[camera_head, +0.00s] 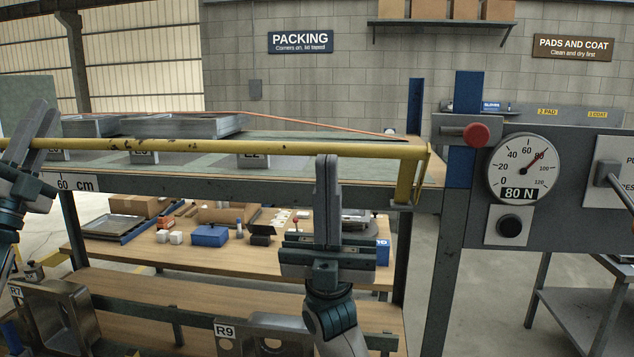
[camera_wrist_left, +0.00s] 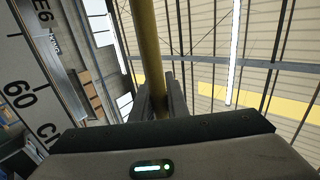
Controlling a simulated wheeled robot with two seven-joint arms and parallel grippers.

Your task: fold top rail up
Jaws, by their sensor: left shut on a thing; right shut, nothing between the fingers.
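The yellow top rail (camera_head: 200,147) runs level along the front of the upper shelf in the head view. Its right end bends down to a bracket (camera_head: 404,183) by the shelf's right end. My left gripper (camera_head: 38,122) is at the rail's left part; in the left wrist view its fingers (camera_wrist_left: 163,98) are shut around the yellow rail (camera_wrist_left: 148,40). My right gripper (camera_head: 327,160) points upward with its fingers together and empty, just in front of the rail's right half; I cannot tell whether it touches it.
Grey trays (camera_head: 185,126) and a thin orange line (camera_head: 310,123) lie on the upper shelf behind the rail. A panel with a dial gauge (camera_head: 521,169) and a red knob (camera_head: 476,134) stands at right. Metal parts labelled R7 (camera_head: 62,310) and R9 (camera_head: 262,335) sit low in front.

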